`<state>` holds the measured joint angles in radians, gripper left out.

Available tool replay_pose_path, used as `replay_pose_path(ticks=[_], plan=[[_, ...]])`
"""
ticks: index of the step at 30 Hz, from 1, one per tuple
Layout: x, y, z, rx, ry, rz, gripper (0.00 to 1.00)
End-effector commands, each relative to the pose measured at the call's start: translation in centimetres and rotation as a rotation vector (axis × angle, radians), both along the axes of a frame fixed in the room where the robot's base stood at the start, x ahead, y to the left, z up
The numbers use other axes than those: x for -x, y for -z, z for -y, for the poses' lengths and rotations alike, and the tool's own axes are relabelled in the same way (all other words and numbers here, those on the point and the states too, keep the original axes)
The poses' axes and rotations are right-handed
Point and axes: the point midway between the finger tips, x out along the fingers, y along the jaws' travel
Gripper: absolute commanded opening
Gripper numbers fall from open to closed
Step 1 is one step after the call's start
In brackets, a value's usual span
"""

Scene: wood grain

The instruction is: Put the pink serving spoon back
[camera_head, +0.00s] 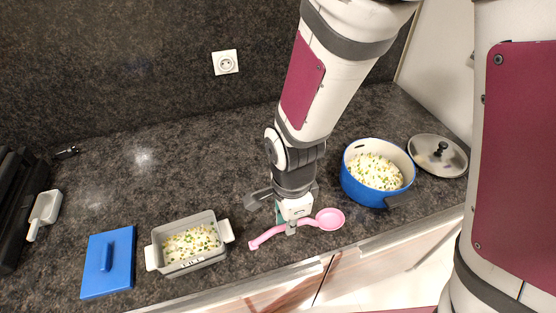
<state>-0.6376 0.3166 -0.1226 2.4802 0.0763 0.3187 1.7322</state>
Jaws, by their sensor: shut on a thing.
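The pink serving spoon (328,219) is low over the dark countertop near its front edge, bowl to the right and handle to the left. I cannot tell whether it touches the counter. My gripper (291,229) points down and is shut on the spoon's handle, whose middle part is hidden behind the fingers. The blue pot (362,190) with rice and green bits stands to the right of the spoon. The grey dish (182,264), also holding rice with green bits, is to the left of the handle's end.
A blue lid (122,262) lies left of the dish, and a glass lid (452,160) lies right of the pot. A white scoop-like object (48,205) sits at far left beside a black appliance. The counter behind the dish is clear. Its front edge is close to the spoon.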

Motion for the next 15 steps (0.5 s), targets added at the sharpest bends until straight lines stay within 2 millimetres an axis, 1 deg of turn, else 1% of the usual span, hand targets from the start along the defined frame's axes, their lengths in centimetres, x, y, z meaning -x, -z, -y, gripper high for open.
replay_pose_path(ticks=[2,5,15], plan=[[-0.6,0.1,-0.2,-0.001,0.008,0.002,0.0],[-2.6,0.3,-0.7,-0.001,0.011,0.003,0.0],[-10.5,1.1,-2.9,-0.001,0.009,0.001,0.0]])
